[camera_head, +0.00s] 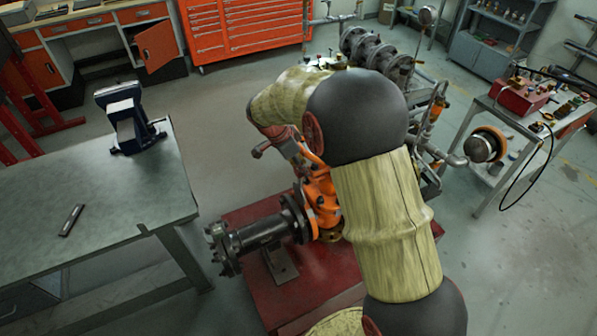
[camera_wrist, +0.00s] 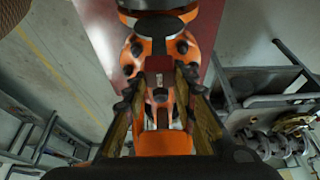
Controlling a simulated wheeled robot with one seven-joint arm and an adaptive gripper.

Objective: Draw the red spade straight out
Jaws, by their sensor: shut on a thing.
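In the wrist view my gripper (camera_wrist: 161,80) reaches in at the orange valve body (camera_wrist: 160,143), with one finger on each side of a narrow dark red plate, the red spade (camera_wrist: 158,64). The fingers are shut on it. The spade sits between orange bolted flanges, and how deep it goes in is hidden. In the head view the orange valve (camera_head: 322,195) stands on a red base (camera_head: 310,265), with a dark flanged pipe (camera_head: 262,236) running left. My arm covers the spade and my fingertips there.
A grey workbench (camera_head: 80,215) with a blue vise (camera_head: 126,118) stands at the left. Grey pipework (camera_head: 440,150) lies close behind and right of my arm. A cart (camera_head: 500,112) with a red box stands at the far right. Floor between bench and red base is clear.

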